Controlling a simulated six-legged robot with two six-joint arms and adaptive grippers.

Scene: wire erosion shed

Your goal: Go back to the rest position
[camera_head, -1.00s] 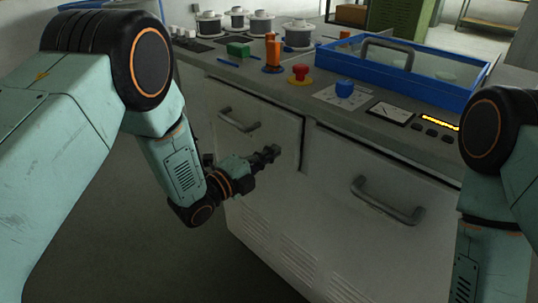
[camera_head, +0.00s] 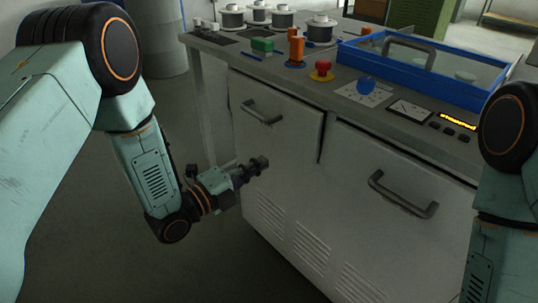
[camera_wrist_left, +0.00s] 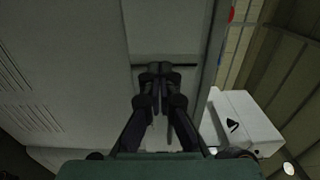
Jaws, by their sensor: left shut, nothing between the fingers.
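My left gripper (camera_head: 257,164) is shut and empty, in front of the left cabinet door of the bench, below that door's handle (camera_head: 262,113). It also shows in the left wrist view (camera_wrist_left: 160,72), with its fingers together and a dark bar, likely the handle, behind the tips. The left arm comes in from the left and bends down at its elbow. My right arm stands at the right edge; its gripper is out of the picture.
The bench (camera_head: 392,139) has a right door handle (camera_head: 403,195). On its top are a blue-framed tray (camera_head: 437,86), a red button (camera_head: 322,68), a blue knob (camera_head: 365,84), an orange lever (camera_head: 296,46), a green block (camera_head: 262,45) and several spools. Open floor lies left of the bench.

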